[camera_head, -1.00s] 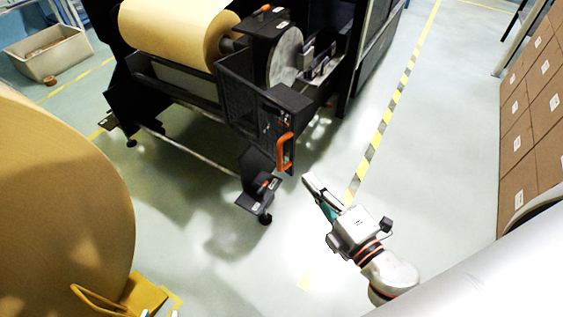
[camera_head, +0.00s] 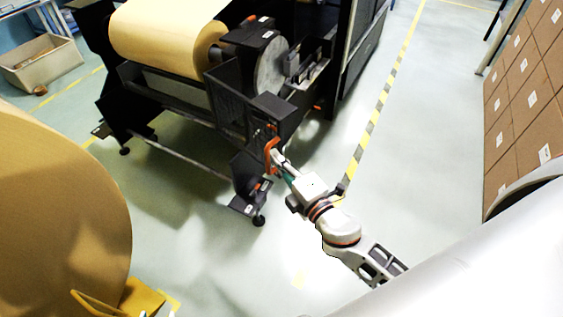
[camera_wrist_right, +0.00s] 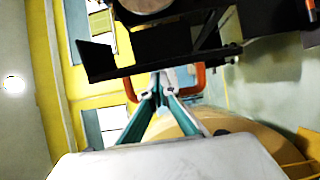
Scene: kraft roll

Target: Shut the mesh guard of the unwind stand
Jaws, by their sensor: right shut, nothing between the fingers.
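The black unwind stand (camera_head: 185,93) carries the mesh guard (camera_head: 283,112), a dark part at its near right corner, with an orange handle (camera_head: 270,157). Whether the guard is fully open or partly closed cannot be told. My right gripper (camera_head: 277,160) is at the handle, fingers shut and empty. In the right wrist view, the fingertips (camera_wrist_right: 161,92) lie between the two legs of the orange handle (camera_wrist_right: 200,80), below a dark panel (camera_wrist_right: 110,65); contact cannot be told. Small pale tips at the lower left edge of the head view may be my left gripper (camera_head: 172,312), mostly cut off.
A kraft roll (camera_head: 165,35) is mounted on the stand. A large roll (camera_head: 60,205) with a yellow support (camera_head: 140,298) fills the lower left. Stacked cartons (camera_head: 525,100) stand at the right. The floor between stand and cartons is clear, with a striped line (camera_head: 370,125).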

